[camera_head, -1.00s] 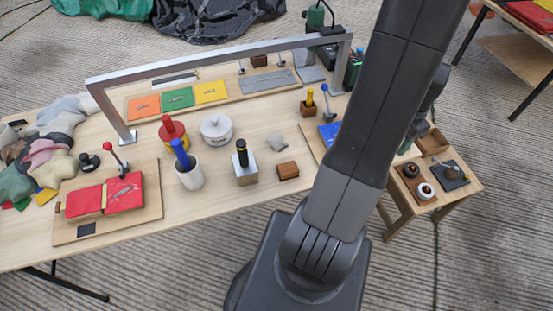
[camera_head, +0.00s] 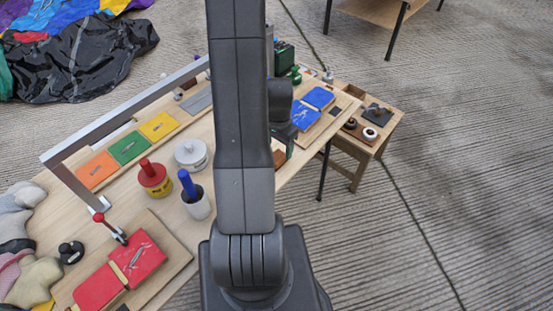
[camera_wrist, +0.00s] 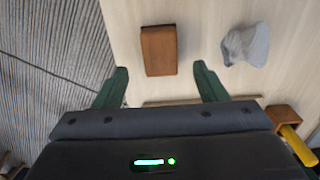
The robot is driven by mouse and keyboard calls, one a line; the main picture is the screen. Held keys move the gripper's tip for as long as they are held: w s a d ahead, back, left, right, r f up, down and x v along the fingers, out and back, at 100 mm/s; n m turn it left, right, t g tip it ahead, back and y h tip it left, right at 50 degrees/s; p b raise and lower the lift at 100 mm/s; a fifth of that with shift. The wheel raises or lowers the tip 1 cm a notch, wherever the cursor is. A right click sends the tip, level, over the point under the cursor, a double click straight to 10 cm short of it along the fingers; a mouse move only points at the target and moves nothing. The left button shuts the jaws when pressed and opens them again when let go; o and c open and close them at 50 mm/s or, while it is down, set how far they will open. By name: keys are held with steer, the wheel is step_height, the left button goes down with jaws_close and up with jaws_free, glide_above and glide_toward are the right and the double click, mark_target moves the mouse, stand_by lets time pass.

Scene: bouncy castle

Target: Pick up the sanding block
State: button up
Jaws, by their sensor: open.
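The sanding block, a reddish-brown rectangular block (camera_wrist: 159,50), lies on the pale wooden table in the wrist view. It sits just beyond the fingertips, roughly centred between them. In the head view only a small brown part of it (camera_head: 279,158) shows beside my arm, which hides the rest. My gripper (camera_wrist: 160,72) is open and empty, with its two green fingers spread wider than the block. It does not touch the block. In the head view the gripper is mostly hidden behind my arm.
A grey crumpled lump (camera_wrist: 247,45) lies right of the block. A brown holder with a yellow handle (camera_wrist: 288,140) stands at lower right. The table edge is close on the block's left.

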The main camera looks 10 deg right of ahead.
mark_target(277, 156)
steer(key=f, duration=0.2)
steer(key=f+p, duration=0.1)
steer(key=shift+s+a+f, duration=0.15)
steer(key=shift+a+f, duration=0.1)
steer(key=shift+f, duration=0.8)
steer(key=shift+c, duration=0.4)
steer(key=c, duration=1.1)
steer(key=shift+o, duration=0.2)
steer(key=shift+r, duration=0.1)
steer(key=shift+r+b, duration=0.45)
steer(key=shift+r, duration=4.45)
